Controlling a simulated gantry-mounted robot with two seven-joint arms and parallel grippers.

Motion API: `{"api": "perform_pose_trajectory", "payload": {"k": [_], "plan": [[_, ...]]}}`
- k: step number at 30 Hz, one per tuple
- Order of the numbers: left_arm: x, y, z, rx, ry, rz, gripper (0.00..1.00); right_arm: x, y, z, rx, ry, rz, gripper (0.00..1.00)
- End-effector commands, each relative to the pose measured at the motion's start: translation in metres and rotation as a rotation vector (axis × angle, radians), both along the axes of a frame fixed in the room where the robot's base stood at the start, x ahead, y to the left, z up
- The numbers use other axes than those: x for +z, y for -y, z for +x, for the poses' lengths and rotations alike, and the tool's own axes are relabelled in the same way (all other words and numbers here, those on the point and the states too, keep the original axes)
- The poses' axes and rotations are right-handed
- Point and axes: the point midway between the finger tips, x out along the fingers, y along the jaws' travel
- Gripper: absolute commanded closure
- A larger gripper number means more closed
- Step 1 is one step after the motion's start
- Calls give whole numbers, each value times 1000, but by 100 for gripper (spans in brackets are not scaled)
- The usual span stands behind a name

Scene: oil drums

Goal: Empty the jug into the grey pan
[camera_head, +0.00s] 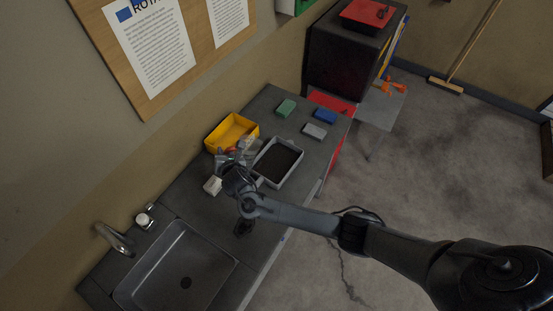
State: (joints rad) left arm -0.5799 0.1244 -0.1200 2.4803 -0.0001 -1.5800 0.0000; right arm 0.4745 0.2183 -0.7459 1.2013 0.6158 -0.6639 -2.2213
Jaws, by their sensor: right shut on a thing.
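The grey pan (298,168) is a rectangular tray on the dark counter, with a dark surface or content inside. My right gripper (232,168) is just left of the pan, above the counter. It is shut on a pale, see-through thing that looks like the jug (249,146), small and partly hidden by the gripper. The jug is close to the pan's left rim. I cannot tell its tilt or whether anything is flowing from it. My left gripper is not in view.
A yellow bin (211,143) stands behind the gripper against the wall. A white block (212,186) lies just left of the gripper. Green (286,108), blue (325,116) and grey (314,131) blocks lie beyond the pan. A sink (160,278) with a tap (115,239) is at the near end.

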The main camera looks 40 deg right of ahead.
Motion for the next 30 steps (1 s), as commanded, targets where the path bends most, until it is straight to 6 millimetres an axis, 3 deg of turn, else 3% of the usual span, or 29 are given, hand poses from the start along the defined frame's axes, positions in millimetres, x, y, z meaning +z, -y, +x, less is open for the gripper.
{"api": "perform_pose_trajectory", "payload": {"k": [16,30], "plan": [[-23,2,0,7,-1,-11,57,14,35,-9,-1,69,265,100],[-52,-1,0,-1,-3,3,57,14,49,-12,0,122,468,100]]}}
